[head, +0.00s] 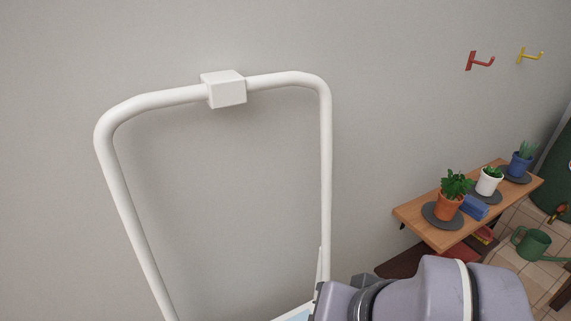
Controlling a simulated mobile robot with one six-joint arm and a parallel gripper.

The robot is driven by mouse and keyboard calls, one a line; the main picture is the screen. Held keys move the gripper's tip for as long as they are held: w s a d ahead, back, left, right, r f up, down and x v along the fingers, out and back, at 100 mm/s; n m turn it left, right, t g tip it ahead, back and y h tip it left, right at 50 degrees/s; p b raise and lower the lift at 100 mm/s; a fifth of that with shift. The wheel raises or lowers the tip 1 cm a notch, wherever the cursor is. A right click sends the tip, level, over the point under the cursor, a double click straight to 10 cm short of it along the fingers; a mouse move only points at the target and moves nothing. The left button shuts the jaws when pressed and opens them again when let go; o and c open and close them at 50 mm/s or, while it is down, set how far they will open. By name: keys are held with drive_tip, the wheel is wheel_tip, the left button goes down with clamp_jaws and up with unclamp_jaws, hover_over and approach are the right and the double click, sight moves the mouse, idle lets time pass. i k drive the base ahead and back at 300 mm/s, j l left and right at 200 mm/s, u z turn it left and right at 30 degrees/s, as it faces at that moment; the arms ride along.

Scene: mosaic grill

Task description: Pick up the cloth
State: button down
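A small blue folded item (475,207), which looks like the cloth, lies on the wooden shelf at the right of the head view. It sits between the orange pot and the white pot, partly hidden by the orange pot's plant side. My arm shows at the bottom right, in front of and below the shelf. My gripper's fingers do not show, so I cannot see what they hold.
The wooden shelf (430,229) carries an orange pot (449,206), a white pot (488,184) and a blue pot (520,163) on dark round mats. A red hook (480,62) and a yellow hook (530,56) are on the wall. A green watering can (533,244) stands farther right.

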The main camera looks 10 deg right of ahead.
sight(475, 208)
drive_tip(key=z, duration=1.45)
drive_tip(key=u, duration=1.55)
drive_tip(key=z, duration=1.55)
drive_tip(key=i+l+u, duration=0.4)
drive_tip(key=i+l, duration=0.15)
drive_tip(key=i+l+u, duration=0.4)
drive_tip(key=i+l, duration=0.15)
drive_tip(key=l, duration=0.2)
drive_tip(key=i+l+u, duration=0.2)
drive_tip(key=l, duration=0.25)
drive_tip(key=i+l+u, duration=0.2)
drive_tip(key=l, duration=0.25)
drive_tip(key=i+l+u, duration=0.2)
drive_tip(key=l, duration=0.25)
drive_tip(key=l+u, duration=0.2)
drive_tip(key=l, duration=0.3)
drive_tip(key=i, duration=0.05)
